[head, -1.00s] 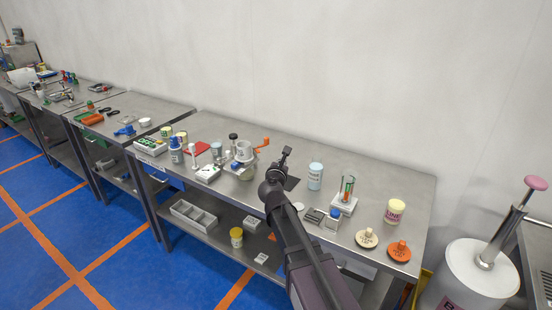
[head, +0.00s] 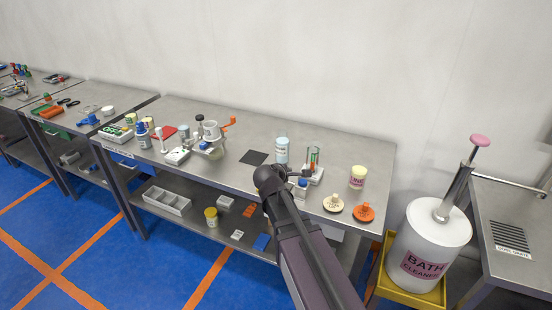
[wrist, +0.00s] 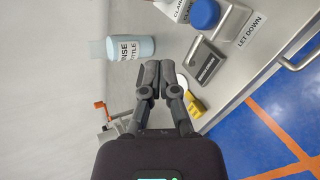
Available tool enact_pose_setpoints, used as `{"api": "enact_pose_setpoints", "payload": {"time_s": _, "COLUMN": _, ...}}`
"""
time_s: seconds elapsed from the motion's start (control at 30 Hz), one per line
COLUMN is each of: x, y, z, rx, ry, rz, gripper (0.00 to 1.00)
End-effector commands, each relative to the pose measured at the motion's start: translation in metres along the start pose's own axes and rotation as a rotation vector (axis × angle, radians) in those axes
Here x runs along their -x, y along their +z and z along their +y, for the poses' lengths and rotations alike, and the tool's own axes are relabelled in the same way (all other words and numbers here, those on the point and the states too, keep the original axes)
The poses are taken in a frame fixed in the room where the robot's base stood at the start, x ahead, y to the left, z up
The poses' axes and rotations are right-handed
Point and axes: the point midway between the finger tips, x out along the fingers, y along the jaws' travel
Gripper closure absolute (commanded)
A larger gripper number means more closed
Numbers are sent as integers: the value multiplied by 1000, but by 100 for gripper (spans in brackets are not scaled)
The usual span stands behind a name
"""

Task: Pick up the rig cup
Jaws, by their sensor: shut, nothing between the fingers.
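A rig with an orange crank handle (head: 229,122) stands on the long steel bench in the head view, left of my arm. A pale grey cup (head: 211,130) sits at its top; I take this as the rig cup. The orange handle (wrist: 101,105) is at the lower left there. The cup cannot be made out in that view, and my gripper hides part of the rig.
A pale blue rinse bottle (head: 282,149) stands behind my gripper. A tube stand (head: 313,172), a cream-lidded jar (head: 357,177) and two discs, cream (head: 333,204) and orange (head: 364,211), are to the right. A dark mat (head: 253,157) lies flat between rig and bottle.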

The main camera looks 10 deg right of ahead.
Motion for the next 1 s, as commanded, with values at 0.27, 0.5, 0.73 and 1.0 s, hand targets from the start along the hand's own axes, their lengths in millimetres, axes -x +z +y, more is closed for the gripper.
{"api": "enact_pose_setpoints", "payload": {"time_s": 0.27, "x": 10, "y": 33, "z": -87, "rx": -561, "ry": -392, "rz": -52, "gripper": 100}}
{"api": "enact_pose_setpoints", "payload": {"time_s": 0.5, "x": 28, "y": 36, "z": -159, "rx": -917, "ry": -695, "rz": -147, "gripper": 100}}
{"api": "enact_pose_setpoints", "payload": {"time_s": 0.73, "x": 37, "y": 28, "z": -220, "rx": -1097, "ry": -897, "rz": -239, "gripper": 100}}
{"api": "enact_pose_setpoints", "payload": {"time_s": 1.0, "x": 41, "y": 22, "z": -264, "rx": -1175, "ry": -1014, "rz": -308, "gripper": 100}}
